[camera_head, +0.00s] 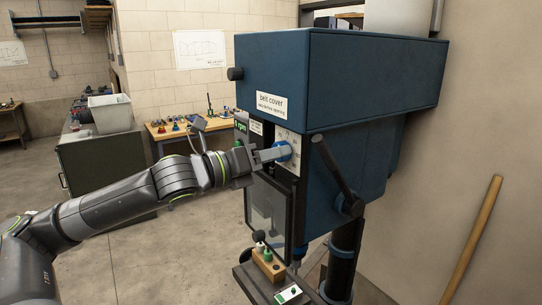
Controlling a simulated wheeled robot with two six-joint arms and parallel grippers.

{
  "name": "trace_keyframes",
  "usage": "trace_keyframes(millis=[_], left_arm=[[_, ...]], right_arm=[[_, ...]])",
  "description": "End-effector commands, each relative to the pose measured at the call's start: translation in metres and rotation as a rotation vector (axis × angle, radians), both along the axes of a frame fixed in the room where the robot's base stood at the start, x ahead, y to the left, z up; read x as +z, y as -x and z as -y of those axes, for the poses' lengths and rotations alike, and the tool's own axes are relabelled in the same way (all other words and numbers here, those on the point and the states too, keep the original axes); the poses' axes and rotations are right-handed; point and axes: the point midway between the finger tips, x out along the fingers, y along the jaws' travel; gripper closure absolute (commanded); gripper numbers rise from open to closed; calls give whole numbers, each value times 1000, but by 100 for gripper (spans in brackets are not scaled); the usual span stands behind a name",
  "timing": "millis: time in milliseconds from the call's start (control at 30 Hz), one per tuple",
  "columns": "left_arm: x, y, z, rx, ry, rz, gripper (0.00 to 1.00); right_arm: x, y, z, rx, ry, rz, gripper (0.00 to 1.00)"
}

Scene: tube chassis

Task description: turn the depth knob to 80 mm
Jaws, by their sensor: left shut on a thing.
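The depth knob (284,151) is a blue round knob on a pale dial plate (293,139) with markings, on the front of the blue drill press (350,75). My left arm comes in from the left, and my left gripper (275,154) is shut on the knob. The fingers hide part of the knob and dial, and the setting is too small to read. My right gripper is not in view.
A lever handle (336,170) sticks out just right of the dial. A clear guard (268,215) hangs below the gripper, above the drill table (258,287) with a wooden block (268,264). A wooden pole (472,243) leans on the right wall. Open floor lies to the left.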

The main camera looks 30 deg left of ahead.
Motion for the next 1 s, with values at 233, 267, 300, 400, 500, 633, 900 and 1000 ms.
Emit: trace_keyframes(millis=[233, 267, 300, 400, 500, 633, 900, 1000], left_arm=[[1, 0, -1, 1, -170, 72, 85], [1, 0, -1, 1, -186, 79, 85], [1, -1, -1, 1, -207, 88, 85], [1, -1, -1, 1, -252, 106, 85], [1, -1, -1, 1, -283, 119, 85], [1, -1, -1, 1, -310, 130, 85], [1, -1, -1, 2, -324, 137, 85], [1, -1, -1, 2, -324, 137, 85]], right_arm=[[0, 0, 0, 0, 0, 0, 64], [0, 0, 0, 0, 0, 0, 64], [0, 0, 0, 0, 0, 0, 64], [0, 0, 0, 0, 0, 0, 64], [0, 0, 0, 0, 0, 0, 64], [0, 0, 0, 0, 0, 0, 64], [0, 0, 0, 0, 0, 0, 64], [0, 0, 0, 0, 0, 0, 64]])
